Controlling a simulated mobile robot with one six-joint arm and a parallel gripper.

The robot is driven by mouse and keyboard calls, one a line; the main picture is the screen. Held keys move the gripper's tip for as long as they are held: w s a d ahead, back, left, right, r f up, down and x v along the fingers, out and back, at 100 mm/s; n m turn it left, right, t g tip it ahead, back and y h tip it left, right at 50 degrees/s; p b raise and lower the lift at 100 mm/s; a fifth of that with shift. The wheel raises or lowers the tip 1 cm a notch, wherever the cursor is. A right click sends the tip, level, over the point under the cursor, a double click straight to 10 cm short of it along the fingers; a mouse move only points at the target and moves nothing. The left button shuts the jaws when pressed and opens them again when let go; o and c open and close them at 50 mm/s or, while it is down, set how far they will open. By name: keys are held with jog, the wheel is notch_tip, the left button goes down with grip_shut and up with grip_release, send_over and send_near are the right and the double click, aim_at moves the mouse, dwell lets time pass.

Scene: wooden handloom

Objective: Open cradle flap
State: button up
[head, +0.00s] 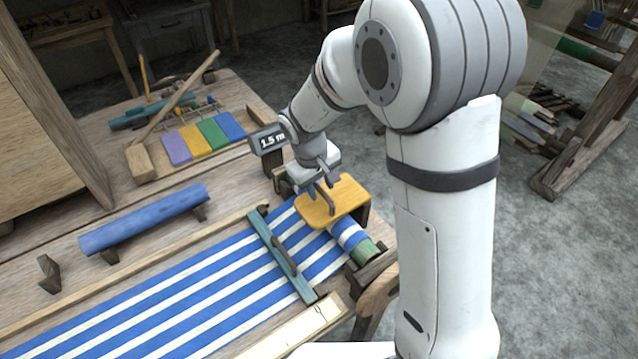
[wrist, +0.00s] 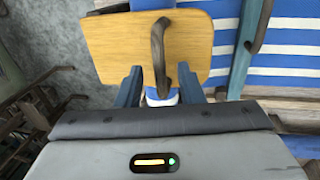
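The cradle flap is a yellow wooden board (head: 349,195) with a dark curved handle (head: 328,202), at the front end of the loom. In the wrist view the flap (wrist: 110,45) fills the upper middle, and its handle (wrist: 158,50) runs down its centre. My gripper (head: 322,190) is over the flap. In the wrist view my gripper (wrist: 160,84) has its two blue-grey fingers apart, one on each side of the handle's lower end. I cannot tell whether either finger touches it. The flap lies over the roll (head: 350,236) of striped cloth, hiding part of it.
Blue-and-white striped cloth (head: 170,300) stretches across the loom, with a teal bar (head: 283,256) crossing it near the flap. A blue padded beam (head: 145,220) lies at the left. Grey floor is open behind.

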grip_shut()
jog(key=shift+s, duration=0.1)
jog(key=shift+a, duration=0.1)
dwell(0.4)
